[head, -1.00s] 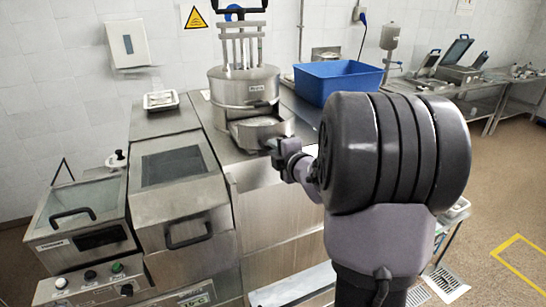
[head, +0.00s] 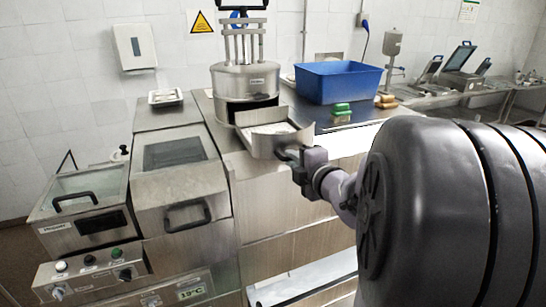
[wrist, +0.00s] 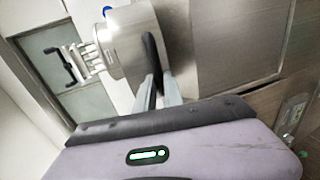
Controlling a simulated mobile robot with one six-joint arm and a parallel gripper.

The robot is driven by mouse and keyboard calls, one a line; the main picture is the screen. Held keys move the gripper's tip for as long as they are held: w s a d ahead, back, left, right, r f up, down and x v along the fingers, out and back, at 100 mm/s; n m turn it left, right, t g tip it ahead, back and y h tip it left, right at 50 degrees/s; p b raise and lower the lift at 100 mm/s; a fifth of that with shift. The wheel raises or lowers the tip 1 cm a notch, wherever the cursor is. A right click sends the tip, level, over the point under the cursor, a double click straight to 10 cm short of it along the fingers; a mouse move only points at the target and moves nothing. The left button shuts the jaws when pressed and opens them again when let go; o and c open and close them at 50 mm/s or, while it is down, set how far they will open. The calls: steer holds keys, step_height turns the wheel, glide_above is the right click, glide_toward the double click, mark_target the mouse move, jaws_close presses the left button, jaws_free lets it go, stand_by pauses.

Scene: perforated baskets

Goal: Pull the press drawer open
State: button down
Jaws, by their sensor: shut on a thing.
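The metal press (head: 245,82) stands on the steel counter, with several vertical rods and a dark handle on top. Its drawer (head: 282,146) juts out from the lower front, toward the right and nearer to me. I see a pale, flat inside in it. My gripper (head: 291,158) is at the drawer's front end, shut on its dark handle, which my fingers partly hide. In the wrist view, the fingers of my gripper (wrist: 158,92) reach up to a dark bar, and the round press (wrist: 130,38) is beyond on the left.
A blue bin (head: 338,84) stands behind the drawer on the right. Green blocks (head: 342,109) and tan blocks (head: 386,101) lie near it. Machines with lids (head: 177,180) stand at left. My arm hides much of the right side.

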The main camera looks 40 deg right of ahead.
steer(key=shift+f, duration=0.15)
steer(key=c, duration=1.6)
jaws_free()
steer(key=shift+s, duration=0.1)
steer(key=shift+o, duration=0.7)
steer(key=shift+s, duration=0.2)
steer(key=shift+w, duration=0.1)
steer(key=p+v, duration=0.1)
steer(key=v, duration=1.1)
steer(key=shift+p, duration=0.4)
